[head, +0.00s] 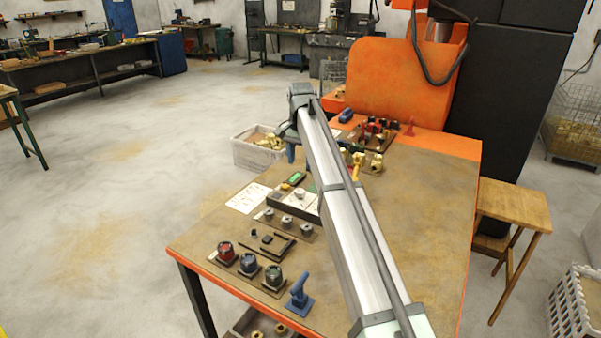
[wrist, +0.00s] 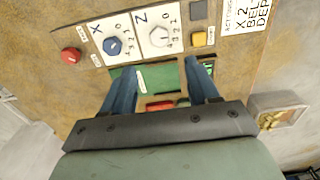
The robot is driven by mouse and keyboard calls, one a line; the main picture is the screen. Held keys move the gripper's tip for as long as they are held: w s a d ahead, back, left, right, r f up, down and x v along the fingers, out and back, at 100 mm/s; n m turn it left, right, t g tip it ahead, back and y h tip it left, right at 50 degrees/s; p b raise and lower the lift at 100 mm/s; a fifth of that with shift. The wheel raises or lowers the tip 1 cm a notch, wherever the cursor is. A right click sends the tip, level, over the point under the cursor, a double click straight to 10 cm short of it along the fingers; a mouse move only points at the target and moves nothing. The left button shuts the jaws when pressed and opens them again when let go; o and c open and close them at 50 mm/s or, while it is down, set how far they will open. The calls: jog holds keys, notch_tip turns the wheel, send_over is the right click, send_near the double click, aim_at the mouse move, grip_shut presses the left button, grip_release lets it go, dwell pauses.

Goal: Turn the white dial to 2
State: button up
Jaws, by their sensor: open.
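The white dial (wrist: 160,38) sits on a white plate marked Z with numbers around it, at the top middle of the wrist view. Its setting is too small to read. A blue dial (wrist: 114,46) on a plate marked X is just to its left. My gripper (wrist: 160,68) is open and empty, its two blue fingers spread over the panel on the near side of the dials. They do not appear to touch the white dial. In the head view my gripper (head: 290,152) hangs above the bench, and my arm partly hides the control panel (head: 283,202).
A red button (wrist: 71,56) is left of the dials; yellow (wrist: 199,39) and dark buttons are right. A printed card (wrist: 245,14) lies farther right. The bench's right side is clear.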

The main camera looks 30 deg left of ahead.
jog(key=shift+r, duration=1.5)
jog(key=shift+d, duration=0.1)
